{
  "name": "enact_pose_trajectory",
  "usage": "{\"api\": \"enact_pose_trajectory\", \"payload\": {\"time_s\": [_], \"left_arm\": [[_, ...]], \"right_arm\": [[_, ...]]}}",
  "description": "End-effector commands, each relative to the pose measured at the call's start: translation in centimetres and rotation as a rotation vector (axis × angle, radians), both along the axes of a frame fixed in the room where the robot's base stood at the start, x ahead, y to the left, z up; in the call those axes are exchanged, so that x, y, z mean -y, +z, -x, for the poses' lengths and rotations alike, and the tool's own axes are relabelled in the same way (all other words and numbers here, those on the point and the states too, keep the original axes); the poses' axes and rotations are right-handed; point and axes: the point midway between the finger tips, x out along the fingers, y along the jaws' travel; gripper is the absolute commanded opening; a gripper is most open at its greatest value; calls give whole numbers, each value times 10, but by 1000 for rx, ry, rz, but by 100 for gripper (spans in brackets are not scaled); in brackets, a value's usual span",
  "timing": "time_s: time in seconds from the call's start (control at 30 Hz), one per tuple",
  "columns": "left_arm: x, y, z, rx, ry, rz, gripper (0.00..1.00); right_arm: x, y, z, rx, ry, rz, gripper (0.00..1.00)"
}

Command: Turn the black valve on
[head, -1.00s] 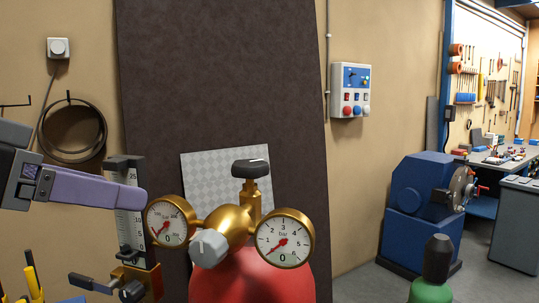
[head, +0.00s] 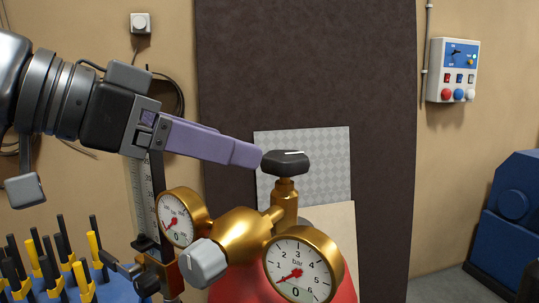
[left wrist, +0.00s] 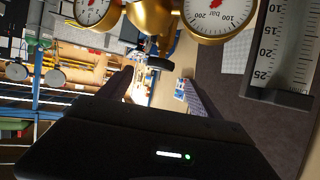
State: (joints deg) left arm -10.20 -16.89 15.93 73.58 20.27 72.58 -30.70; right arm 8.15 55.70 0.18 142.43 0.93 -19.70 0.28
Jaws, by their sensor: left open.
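The black valve (head: 286,163) is a round black knob with a white mark on top, on a brass stem above the gold regulator (head: 240,236). My left gripper (head: 256,154) comes in from the left, with its purple fingertips just left of the knob. In the head view I cannot tell whether they touch it. The left wrist view is turned upside down. There the black valve (left wrist: 159,63) shows between the two dark fingers of the open left gripper (left wrist: 160,92), seemingly beyond their tips. My right gripper is not in view.
Two gauges (head: 303,268) (head: 180,217) and a grey knob (head: 203,262) sit on the regulator, above a red cylinder (head: 345,285). A height gauge (head: 145,205) and a tool holder with black and yellow handles (head: 60,265) stand at the left. The space right of the valve is clear.

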Motion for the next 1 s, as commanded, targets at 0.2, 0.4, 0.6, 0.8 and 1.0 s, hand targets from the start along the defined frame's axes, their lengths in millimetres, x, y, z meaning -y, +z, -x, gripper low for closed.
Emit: {"api": "enact_pose_trajectory", "payload": {"time_s": [0.2, 0.4, 0.6, 0.8, 1.0], "left_arm": [[20, -10, -15, -3, -1, -2, 74], [43, -21, -32, -2, -1, -1, 74], [54, -28, -40, -1, 0, 0, 74], [55, -28, -40, 0, 1, 0, 74], [55, -28, -40, 0, 1, 0, 61]], "right_arm": [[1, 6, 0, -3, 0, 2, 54], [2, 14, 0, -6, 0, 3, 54], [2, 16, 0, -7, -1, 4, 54], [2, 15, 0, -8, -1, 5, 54], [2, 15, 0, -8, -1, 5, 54]]}}
